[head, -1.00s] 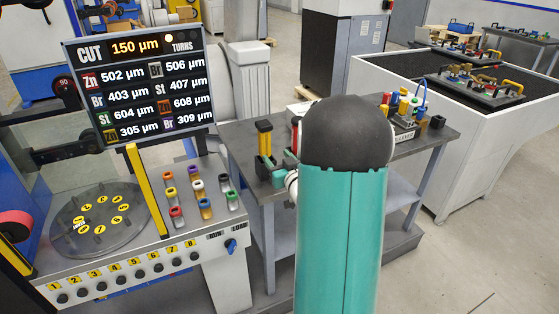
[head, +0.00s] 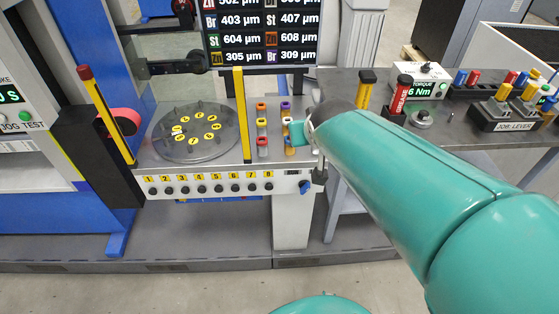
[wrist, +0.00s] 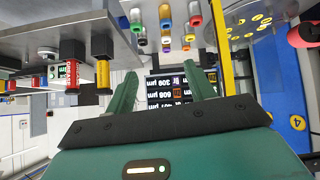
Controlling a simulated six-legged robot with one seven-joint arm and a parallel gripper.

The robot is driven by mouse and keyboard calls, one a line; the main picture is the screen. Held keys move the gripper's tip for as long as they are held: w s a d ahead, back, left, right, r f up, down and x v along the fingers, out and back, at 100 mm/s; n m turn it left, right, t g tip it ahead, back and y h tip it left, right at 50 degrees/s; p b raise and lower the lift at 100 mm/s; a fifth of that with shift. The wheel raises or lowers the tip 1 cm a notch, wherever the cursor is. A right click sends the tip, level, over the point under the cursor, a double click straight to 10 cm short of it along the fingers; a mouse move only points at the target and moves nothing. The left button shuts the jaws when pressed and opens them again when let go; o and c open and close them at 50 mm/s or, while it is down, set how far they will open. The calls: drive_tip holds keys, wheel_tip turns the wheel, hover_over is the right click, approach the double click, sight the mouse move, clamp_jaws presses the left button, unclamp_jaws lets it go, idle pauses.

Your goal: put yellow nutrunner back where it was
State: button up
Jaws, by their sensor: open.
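A yellow tool with a black cap (head: 365,92), which looks like the nutrunner, stands upright at the left end of the grey bench (head: 455,154). It also shows upside down in the wrist view (wrist: 103,70). My gripper (head: 297,133) is over the right part of the control console, close to the coloured pegs, and apart from the yellow tool. In the wrist view my gripper (wrist: 160,72) has its two green fingers spread, with nothing held between them.
A red grease tool (head: 401,96) stands right of the yellow one, near a torque box (head: 418,80). The console has several coloured pegs (head: 262,122), a clear round disc (head: 197,134) and an upright yellow bar (head: 242,115). The display (head: 262,40) rises behind.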

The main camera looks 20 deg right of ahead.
drive_tip(key=s+a+n+g+y, duration=0.2)
drive_tip(key=s+a+g, duration=0.1)
drive_tip(key=s+a, duration=0.6)
drive_tip(key=s, duration=0.3)
drive_tip(key=shift+s+a+y, duration=0.25)
drive_tip(key=shift+a+y, duration=0.05)
drive_tip(key=shift+a, duration=0.05)
drive_tip(key=shift+f, duration=0.1)
drive_tip(key=c, duration=0.4)
drive_tip(key=shift+d, duration=0.15)
drive_tip(key=shift+d, duration=0.1)
